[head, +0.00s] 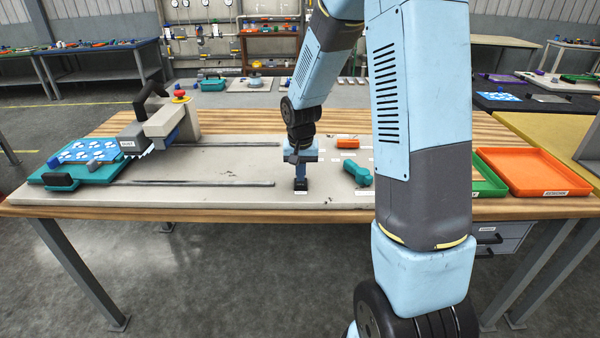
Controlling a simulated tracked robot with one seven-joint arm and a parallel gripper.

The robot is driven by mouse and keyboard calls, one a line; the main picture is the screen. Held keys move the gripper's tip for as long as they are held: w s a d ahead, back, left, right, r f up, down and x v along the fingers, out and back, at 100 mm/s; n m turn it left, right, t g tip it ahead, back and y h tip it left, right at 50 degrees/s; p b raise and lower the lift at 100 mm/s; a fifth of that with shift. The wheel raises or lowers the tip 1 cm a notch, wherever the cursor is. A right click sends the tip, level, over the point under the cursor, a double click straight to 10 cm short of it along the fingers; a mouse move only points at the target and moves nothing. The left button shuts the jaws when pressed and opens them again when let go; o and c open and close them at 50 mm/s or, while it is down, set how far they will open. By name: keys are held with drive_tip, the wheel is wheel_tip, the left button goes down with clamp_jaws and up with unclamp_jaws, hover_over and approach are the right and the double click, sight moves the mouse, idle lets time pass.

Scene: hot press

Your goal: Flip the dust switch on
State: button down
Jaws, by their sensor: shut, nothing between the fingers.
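My gripper (300,178) points straight down over the pale work board, right of the two rails. Its fingers are shut and empty.
A grey press (170,124) with a red button and a teal tray (66,180) stand at left. A teal tool (357,172) and an orange block (348,142) lie just right of my gripper. Green (486,187) and orange (545,190) trays stand farther right.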

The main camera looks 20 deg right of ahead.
wheel_tip(320, 180, up, 14)
drive_tip(key=w, duration=0.1)
drive_tip(key=shift+w+d, duration=0.25)
drive_tip(key=shift+w, duration=0.1)
idle(0.4)
drive_tip(key=shift+s, duration=0.1)
drive_tip(key=s+r+n+t, duration=0.1)
drive_tip(key=s+r, duration=0.2)
drive_tip(key=s, duration=0.6)
drive_tip(key=s+r+n+t, duration=0.1)
drive_tip(key=s+r, duration=0.3)
drive_tip(key=s, duration=0.6)
drive_tip(key=s+r+n+t, duration=0.1)
drive_tip(key=s+r+t, duration=0.1)
drive_tip(key=s, duration=0.7)
drive_tip(key=shift+s+d+r, duration=0.2)
drive_tip(key=shift+d+r, duration=0.05)
drive_tip(key=shift+r, duration=0.65)
